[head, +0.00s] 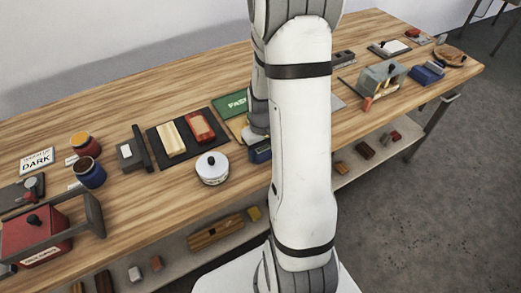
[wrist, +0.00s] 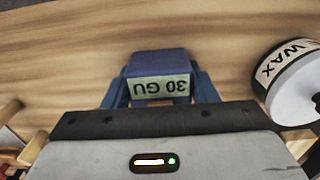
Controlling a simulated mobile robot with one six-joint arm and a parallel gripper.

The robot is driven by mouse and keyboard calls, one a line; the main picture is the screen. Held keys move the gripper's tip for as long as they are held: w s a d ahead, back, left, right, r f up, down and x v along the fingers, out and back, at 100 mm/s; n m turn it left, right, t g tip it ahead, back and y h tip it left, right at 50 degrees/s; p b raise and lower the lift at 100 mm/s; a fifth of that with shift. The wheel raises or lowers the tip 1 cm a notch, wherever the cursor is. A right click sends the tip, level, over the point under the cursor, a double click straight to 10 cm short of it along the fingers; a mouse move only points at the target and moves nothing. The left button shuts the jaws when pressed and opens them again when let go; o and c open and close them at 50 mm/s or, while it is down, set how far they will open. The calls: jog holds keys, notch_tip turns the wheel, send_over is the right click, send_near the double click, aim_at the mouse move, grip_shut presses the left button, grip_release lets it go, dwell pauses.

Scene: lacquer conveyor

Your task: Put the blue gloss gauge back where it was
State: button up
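The blue gloss gauge (wrist: 156,63) shows in the wrist view, with a pale label reading "30 GU" upside down. My gripper (wrist: 160,90) has its two blue fingers against the gauge's left and right sides, with no gap visible, so it looks shut on it. In the head view the gauge (head: 260,151) is a small blue patch below my gripper, partly hidden by my arm.
A white wax tin (head: 212,169) stands just left of the gauge, and it is close on the right in the wrist view (wrist: 299,82). A black mat (head: 187,152) with two panels lies behind it. A grey box (head: 382,79) stands farther right. My arm hides the table's middle.

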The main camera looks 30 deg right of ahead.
jog(key=o, duration=0.5)
jog(key=shift+c, duration=0.2)
notch_tip(320, 180, up, 12)
jog(key=s+a+r+t, duration=0.3)
jog(key=s+a+r, duration=0.7)
jog(key=s+a, duration=0.2)
jog(key=shift+s+a, duration=0.2)
